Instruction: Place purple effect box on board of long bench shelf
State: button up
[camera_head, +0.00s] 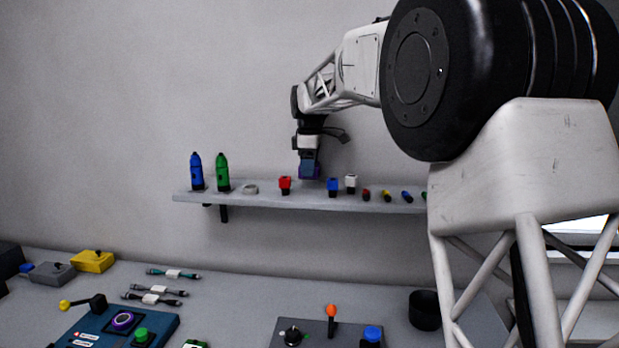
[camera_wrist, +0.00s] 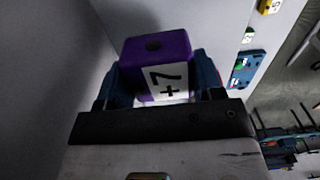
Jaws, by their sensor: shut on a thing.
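The purple effect box (camera_wrist: 157,48) is held between the blue fingers of my gripper (camera_wrist: 164,82) in the wrist view. It has a white label with dark marks and a dark round spot on its end. In the head view my gripper (camera_head: 310,168) is over the long bench shelf (camera_head: 265,197), between the red and the blue item. Only a little of the purple box (camera_head: 311,174) shows there, close to the board. I cannot tell whether it touches the board.
On the shelf stand a blue bottle (camera_head: 196,171), a green bottle (camera_head: 222,172), a grey ring (camera_head: 250,189), a red item (camera_head: 285,185), a blue item (camera_head: 333,187) and a white item (camera_head: 350,183). Small coloured pieces lie further right. The bench below holds cables, boxes and control panels.

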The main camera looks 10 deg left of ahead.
jog(key=shift+f, duration=1.65)
jog(key=shift+f, duration=0.1)
jog(key=o, duration=1)
notch_tip(320, 180, up, 12)
jog(key=shift+r, duration=0.1)
